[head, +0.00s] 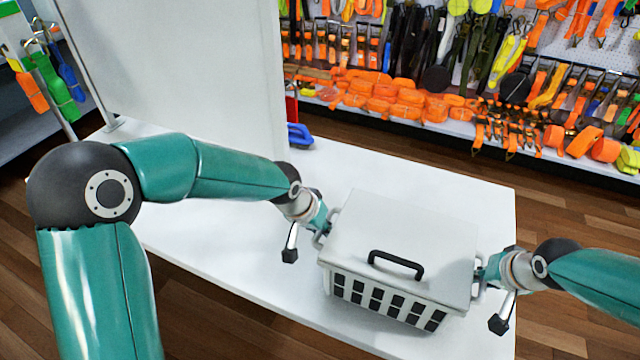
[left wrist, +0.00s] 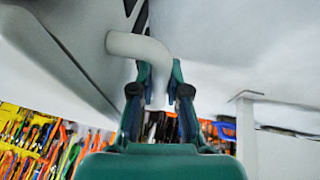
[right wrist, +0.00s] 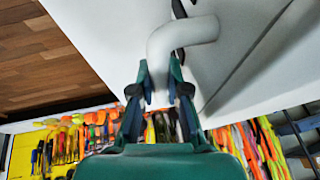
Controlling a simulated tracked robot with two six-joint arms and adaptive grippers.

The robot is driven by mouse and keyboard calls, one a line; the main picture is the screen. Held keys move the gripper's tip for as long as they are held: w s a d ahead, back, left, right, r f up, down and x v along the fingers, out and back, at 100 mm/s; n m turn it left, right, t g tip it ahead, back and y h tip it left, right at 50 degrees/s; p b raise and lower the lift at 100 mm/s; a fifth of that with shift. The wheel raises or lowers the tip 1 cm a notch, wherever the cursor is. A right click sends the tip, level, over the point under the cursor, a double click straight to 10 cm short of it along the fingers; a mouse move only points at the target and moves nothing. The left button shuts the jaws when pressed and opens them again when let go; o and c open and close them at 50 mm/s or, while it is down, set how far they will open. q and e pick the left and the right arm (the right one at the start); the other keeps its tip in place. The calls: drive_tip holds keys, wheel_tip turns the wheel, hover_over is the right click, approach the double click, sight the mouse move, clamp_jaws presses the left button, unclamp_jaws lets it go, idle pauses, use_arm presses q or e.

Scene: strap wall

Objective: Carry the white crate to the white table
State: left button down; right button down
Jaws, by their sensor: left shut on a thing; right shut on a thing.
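The white crate (head: 400,240) has a flat white lid, a black handle (head: 396,264) on top and rows of dark openings in its front side. It is at the right part of the white table (head: 230,245), over the tabletop; I cannot tell whether its bottom touches. My left gripper (head: 322,228) is shut on the crate's left side handle, a white bent bar (left wrist: 140,46) in the left wrist view. My right gripper (head: 484,272) is shut on the right side handle, a similar bar (right wrist: 182,36) in the right wrist view.
A tall white panel (head: 180,65) stands on the table behind my left arm. A blue object (head: 299,136) lies by its edge. Behind is a wall of orange straps (head: 400,100) with a low shelf. The table's left part is clear.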

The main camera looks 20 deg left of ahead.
use_arm(q)
drive_tip(key=c, duration=1.6)
unclamp_jaws()
drive_tip(key=shift+a+f, duration=0.15)
drive_tip(key=shift+f, duration=0.2)
use_arm(e)
drive_tip(key=c, duration=1.6)
unclamp_jaws()
drive_tip(key=shift+d+f, duration=0.1)
drive_tip(key=shift+f, duration=0.25)
use_arm(q)
drive_tip(key=shift+o, duration=1.3)
drive_tip(key=shift+r, duration=0.15)
use_arm(e)
drive_tip(key=shift+o, duration=1.3)
drive_tip(key=shift+r, duration=0.15)
use_arm(q)
drive_tip(key=shift+o, duration=0.9)
use_arm(e)
drive_tip(key=shift+o, duration=0.9)
drive_tip(key=shift+r, duration=0.15)
use_arm(q)
drive_tip(key=v, duration=0.7)
drive_tip(key=shift+s+r, duration=0.2)
drive_tip(key=shift+r, duration=0.15)
use_arm(e)
drive_tip(key=v, duration=1.1)
drive_tip(key=shift+s+r, duration=0.2)
drive_tip(key=shift+r, duration=0.05)
